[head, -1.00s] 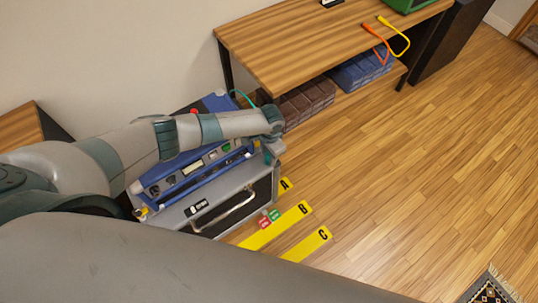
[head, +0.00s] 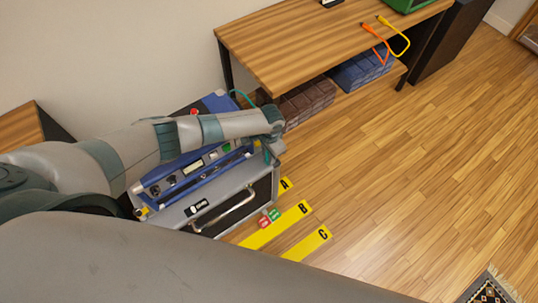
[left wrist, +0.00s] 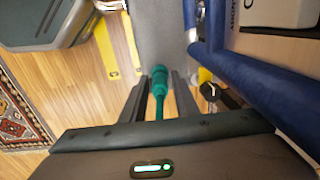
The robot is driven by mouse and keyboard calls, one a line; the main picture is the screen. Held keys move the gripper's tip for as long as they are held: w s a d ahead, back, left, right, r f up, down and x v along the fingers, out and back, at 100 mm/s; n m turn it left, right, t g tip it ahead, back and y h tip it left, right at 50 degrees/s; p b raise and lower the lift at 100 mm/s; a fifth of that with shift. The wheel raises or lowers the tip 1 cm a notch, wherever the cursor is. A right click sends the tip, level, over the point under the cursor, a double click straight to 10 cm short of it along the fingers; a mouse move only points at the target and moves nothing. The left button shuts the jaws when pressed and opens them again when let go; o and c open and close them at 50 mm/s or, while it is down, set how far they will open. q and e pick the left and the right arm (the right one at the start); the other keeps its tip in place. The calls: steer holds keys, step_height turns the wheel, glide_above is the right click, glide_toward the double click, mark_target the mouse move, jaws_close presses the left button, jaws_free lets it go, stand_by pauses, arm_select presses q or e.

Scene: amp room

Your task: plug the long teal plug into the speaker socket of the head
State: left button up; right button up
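The long teal plug (left wrist: 160,78) sits between the two dark fingers of my left gripper (left wrist: 160,84), which look closed around it. Its teal cable (left wrist: 159,108) runs back toward the palm. In the head view my left gripper (head: 272,149) is over the right end of the blue head (head: 208,178), and a bit of teal shows below it. The head's blue edge (left wrist: 238,75) is right of the plug in the left wrist view. My forearm hides part of the head, and I cannot make out the speaker socket. My right gripper is not in view.
A grey case (head: 222,205) with a handle is in front of the head's panel. Yellow floor strips marked A, B and C (head: 308,243) lie beside it. A wooden table (head: 300,45) with orange and yellow cables stands behind.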

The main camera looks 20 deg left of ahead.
arm_select(q)
jaws_close()
steer(key=shift+r, duration=0.15)
steer(key=shift+s+d+r+p, duration=0.1)
steer(key=shift+r+p, duration=2.75)
steer(key=shift+p, duration=0.1)
